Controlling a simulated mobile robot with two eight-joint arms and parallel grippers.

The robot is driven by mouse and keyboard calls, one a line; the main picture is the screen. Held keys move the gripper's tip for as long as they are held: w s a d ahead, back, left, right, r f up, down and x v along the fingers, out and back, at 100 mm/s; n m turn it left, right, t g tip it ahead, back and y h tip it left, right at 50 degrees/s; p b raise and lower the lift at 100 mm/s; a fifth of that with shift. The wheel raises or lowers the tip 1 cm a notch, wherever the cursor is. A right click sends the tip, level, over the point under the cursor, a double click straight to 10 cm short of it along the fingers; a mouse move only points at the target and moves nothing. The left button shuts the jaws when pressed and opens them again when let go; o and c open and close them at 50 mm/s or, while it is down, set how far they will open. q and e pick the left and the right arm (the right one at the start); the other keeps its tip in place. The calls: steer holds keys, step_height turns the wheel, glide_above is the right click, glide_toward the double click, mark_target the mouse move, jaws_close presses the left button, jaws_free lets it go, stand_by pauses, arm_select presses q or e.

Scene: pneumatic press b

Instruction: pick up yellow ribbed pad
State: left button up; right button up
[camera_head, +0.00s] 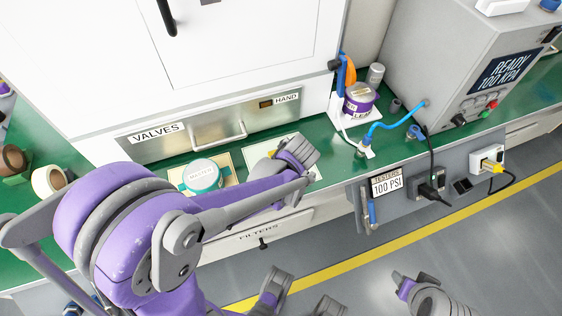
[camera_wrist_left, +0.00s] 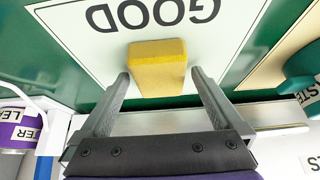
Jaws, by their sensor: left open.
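The yellow ribbed pad (camera_wrist_left: 158,62) is a small block lying on a white card marked GOOD (camera_wrist_left: 92,35). My left gripper (camera_wrist_left: 160,75) is open, with one finger on each side of the pad's near end. Small gaps show between the fingers and the pad. In the head view the left gripper (camera_head: 290,152) is over the card (camera_head: 256,151) on the green bench, and it mostly hides the pad.
A drawer front marked VALVES and HAND (camera_head: 215,130) is behind. A purple-labelled tin (camera_head: 358,99), a blue hose (camera_head: 391,124) and a grey press box (camera_head: 440,70) are to the right.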

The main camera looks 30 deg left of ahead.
arm_select(q)
steer(key=shift+c, duration=0.2)
steer(key=c, duration=1.4)
step_height(320, 180, up, 10)
steer(key=p, duration=0.2)
steer(key=shift+p, duration=0.3)
